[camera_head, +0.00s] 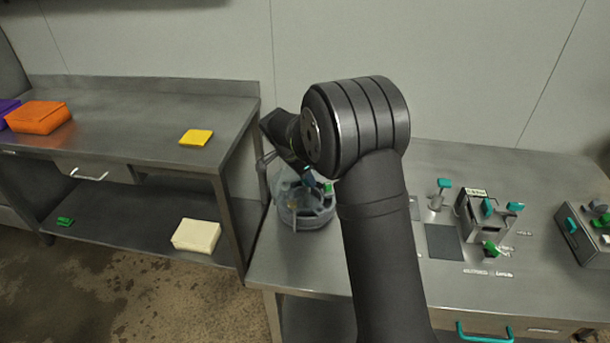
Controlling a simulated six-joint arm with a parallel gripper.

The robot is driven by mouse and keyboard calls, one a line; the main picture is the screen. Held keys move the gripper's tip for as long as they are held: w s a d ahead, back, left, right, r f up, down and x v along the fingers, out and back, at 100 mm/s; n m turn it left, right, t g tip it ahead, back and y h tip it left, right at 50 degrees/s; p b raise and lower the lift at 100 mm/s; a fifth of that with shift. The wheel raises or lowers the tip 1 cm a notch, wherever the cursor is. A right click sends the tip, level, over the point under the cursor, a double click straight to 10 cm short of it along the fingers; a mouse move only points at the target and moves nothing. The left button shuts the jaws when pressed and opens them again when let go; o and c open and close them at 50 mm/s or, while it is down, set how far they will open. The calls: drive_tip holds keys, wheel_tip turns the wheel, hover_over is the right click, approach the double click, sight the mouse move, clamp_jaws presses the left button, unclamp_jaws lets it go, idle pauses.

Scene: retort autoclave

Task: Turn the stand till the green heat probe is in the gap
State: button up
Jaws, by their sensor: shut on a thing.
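The stand (318,212) is a round, clear, greyish piece at the left end of the right-hand steel bench. A small green piece (328,187), which looks like the green heat probe, shows at its right upper side, partly behind my arm. My gripper (307,178) reaches down over the stand from the upper left and is shut on a part at its top. The fingertips are small and dark here, so the exact grip is hard to see. I cannot make out the gap; my arm hides part of the stand's right side.
A steel fixture with teal and green handles (487,207) and a control box (585,235) stand to the right. A grey plate (443,243) lies before the fixture. The left bench (140,130) holds orange and yellow blocks.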

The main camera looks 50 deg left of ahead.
drive_tip(key=shift+a+m+h, duration=0.15)
drive_tip(key=shift+m+h, duration=0.65)
drive_tip(key=shift+m, duration=1.3)
drive_tip(key=shift+m+g, duration=0.3)
drive_tip(key=shift+m, duration=0.2)
drive_tip(key=o, duration=1.4)
drive_tip(key=v, duration=1.7)
drive_tip(key=shift+s+a+r, duration=0.1)
drive_tip(key=shift+a+r, duration=0.1)
drive_tip(key=shift+a, duration=0.15)
drive_tip(key=shift+f, duration=0.15)
drive_tip(key=x, duration=1.7)
drive_tip(key=shift+d+f, duration=0.1)
drive_tip(key=shift+d, duration=0.25)
